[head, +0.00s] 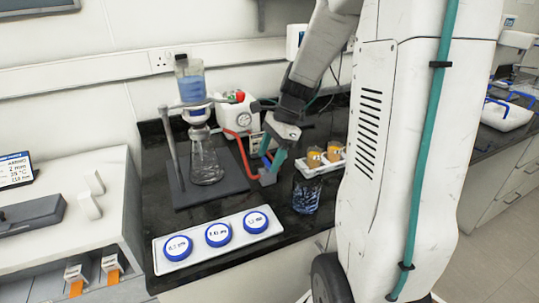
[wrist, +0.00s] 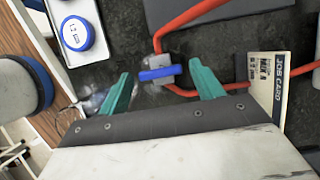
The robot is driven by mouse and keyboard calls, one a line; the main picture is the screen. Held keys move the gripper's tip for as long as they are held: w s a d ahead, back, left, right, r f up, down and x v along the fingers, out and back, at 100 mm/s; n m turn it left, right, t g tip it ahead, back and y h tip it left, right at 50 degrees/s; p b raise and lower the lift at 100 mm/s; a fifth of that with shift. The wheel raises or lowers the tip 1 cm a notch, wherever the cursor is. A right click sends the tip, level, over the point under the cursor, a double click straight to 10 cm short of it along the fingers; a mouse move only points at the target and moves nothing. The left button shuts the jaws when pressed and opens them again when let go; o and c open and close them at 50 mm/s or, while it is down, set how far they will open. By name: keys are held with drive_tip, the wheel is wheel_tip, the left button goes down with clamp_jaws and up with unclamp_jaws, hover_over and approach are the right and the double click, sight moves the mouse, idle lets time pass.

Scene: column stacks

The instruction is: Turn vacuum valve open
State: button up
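The vacuum valve is a small grey block with a blue bar handle (wrist: 157,74), on a red hose (wrist: 190,18). In the wrist view the handle lies crosswise to the hose where it enters the block. My gripper (wrist: 161,73) has two teal fingers spread apart, one on each side of the handle, with gaps showing. It looks empty. In the head view my gripper (head: 273,163) is low over the bench beside the valve body (head: 267,178), which it partly hides. I cannot tell the exact height of the fingertips above the handle.
A glass flask (head: 206,165) with a filter funnel stands on a dark stand base left of the valve. A white tray (head: 197,255) of blue-lidded dishes lies in front. A glass beaker (head: 306,194) and an orange-jar rack stand to the right. A card (wrist: 270,85) lies nearby.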

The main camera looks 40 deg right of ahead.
drive_tip(key=c, duration=0.7)
drive_tip(key=shift+w+n, duration=0.1)
drive_tip(key=shift+n, duration=0.2)
drive_tip(key=n, duration=0.2)
drive_tip(key=n+g, duration=0.1)
drive_tip(key=n, duration=0.1)
drive_tip(key=n+g, duration=0.1)
drive_tip(key=n, duration=0.1)
drive_tip(key=shift+w, duration=0.3)
drive_tip(key=n+g, duration=0.1)
drive_tip(key=n, duration=0.1)
drive_tip(key=n+g+h, duration=0.1)
drive_tip(key=n, duration=0.2)
drive_tip(key=shift+w+a+r+n, duration=0.1)
drive_tip(key=shift+w+n, duration=0.1)
drive_tip(key=shift+n, duration=0.1)
drive_tip(key=n+h, duration=0.1)
drive_tip(key=n, duration=0.1)
drive_tip(key=n+g+h, duration=0.1)
drive_tip(key=n, duration=0.2)
drive_tip(key=shift+w+a+n, duration=0.1)
drive_tip(key=shift+a+n, duration=0.1)
drive_tip(key=shift+n, duration=0.1)
drive_tip(key=o, duration=1)
